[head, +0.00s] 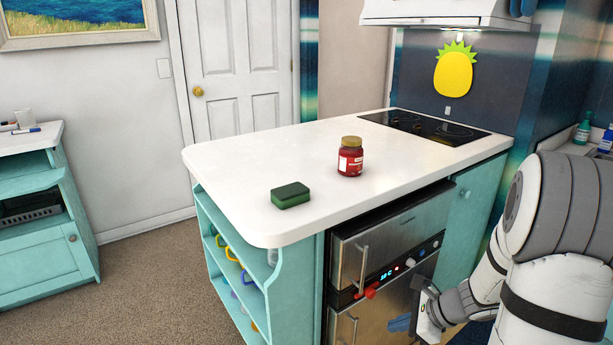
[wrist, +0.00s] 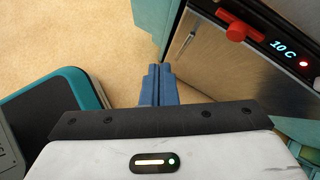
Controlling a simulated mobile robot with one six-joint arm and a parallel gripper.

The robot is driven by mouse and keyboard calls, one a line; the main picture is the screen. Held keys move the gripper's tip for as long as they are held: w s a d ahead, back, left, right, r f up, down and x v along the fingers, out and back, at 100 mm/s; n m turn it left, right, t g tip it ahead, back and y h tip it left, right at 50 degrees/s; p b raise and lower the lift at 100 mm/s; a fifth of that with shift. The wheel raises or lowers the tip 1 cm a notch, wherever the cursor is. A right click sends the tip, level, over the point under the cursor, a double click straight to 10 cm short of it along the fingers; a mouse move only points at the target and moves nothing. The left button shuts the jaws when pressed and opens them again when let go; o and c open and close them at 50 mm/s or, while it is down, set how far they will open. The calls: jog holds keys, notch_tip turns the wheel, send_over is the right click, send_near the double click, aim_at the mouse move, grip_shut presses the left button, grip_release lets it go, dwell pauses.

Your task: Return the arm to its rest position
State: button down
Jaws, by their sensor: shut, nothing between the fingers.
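My gripper (head: 402,322) is low at the right of the head view, in front of the oven (head: 385,262) under the counter. In the wrist view its two blue fingers (wrist: 158,85) are together with nothing between them. My arm comes in from the right edge of the head view and bends down to the gripper.
The oven's red knob (wrist: 237,30) and display are near my fingers. A red jar (head: 350,160) and a green sponge (head: 290,195) stand on the white counter (head: 240,160). Carpeted floor (head: 150,265) is open at the left. A teal cabinet (head: 45,255) stands at the far left.

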jog(key=s+a+r+n+h+p, duration=0.2)
jog(key=s+r+n+p, duration=0.3)
jog(key=r, duration=0.6)
jog(key=s+a+r+n+g+h+p, duration=0.1)
jog(key=s+a+r+n+h+p, duration=0.1)
jog(key=s+r+n+p, duration=0.3)
jog(key=s+a+r+n+h+p, duration=0.2)
jog(key=s+r+n+p, duration=0.4)
jog(key=r+n, duration=0.6)
notch_tip(320, 180, up, 5)
jog(key=shift+a+g+h+p, duration=0.4)
jog(key=shift+a+p, duration=0.15)
jog(key=shift+a, duration=0.3)
jog(key=shift+d, duration=0.1)
